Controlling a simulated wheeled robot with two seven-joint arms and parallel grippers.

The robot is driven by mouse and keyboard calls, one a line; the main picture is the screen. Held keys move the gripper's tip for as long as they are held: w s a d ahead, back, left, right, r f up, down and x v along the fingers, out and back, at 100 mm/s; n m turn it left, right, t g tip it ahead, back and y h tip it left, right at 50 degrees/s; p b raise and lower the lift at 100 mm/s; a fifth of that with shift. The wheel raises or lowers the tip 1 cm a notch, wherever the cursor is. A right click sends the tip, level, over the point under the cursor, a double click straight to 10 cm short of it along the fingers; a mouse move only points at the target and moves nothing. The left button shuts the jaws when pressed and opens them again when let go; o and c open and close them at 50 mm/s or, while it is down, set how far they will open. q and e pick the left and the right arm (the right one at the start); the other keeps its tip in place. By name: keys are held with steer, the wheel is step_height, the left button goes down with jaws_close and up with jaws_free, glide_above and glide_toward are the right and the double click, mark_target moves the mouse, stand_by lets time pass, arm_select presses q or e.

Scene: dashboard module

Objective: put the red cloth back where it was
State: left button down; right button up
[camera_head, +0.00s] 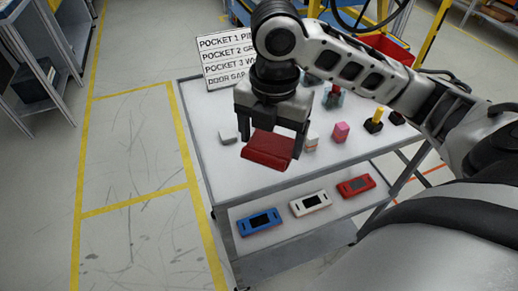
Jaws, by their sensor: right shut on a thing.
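The red cloth (267,150) is a small dark red folded piece in the head view. My right gripper (271,142) comes in from the upper right, points down and is shut on the cloth. It holds the cloth in front of the white top of the cart (240,174); the exact height above the top cannot be told. My left gripper is not in view.
A sign (222,62) stands at the back. The lower shelf holds blue (259,222), white (311,203) and red (356,186) modules.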

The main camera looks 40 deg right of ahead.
mark_target(262, 133)
steer(key=w+f, duration=0.2)
steer(key=f, duration=0.1)
steer(key=shift+w+f, duration=0.25)
steer(key=shift+w, duration=0.1)
steer(key=shift+w+f, duration=0.3)
steer(key=shift+f, duration=0.05)
steer(key=f, duration=0.3)
steer(key=shift+w+f+b, duration=0.2)
steer(key=shift+f+b, duration=0.05)
steer(key=shift+b, duration=0.15)
steer(key=o, duration=0.9)
steer(key=shift+c, duration=0.2)
steer(key=shift+r, duration=0.3)
step_height(262, 133, up, 11)
steer(key=p, duration=0.2)
steer(key=shift+f+p, duration=0.2)
steer(key=shift+p, duration=0.15)
steer(key=shift+r, duration=0.45)
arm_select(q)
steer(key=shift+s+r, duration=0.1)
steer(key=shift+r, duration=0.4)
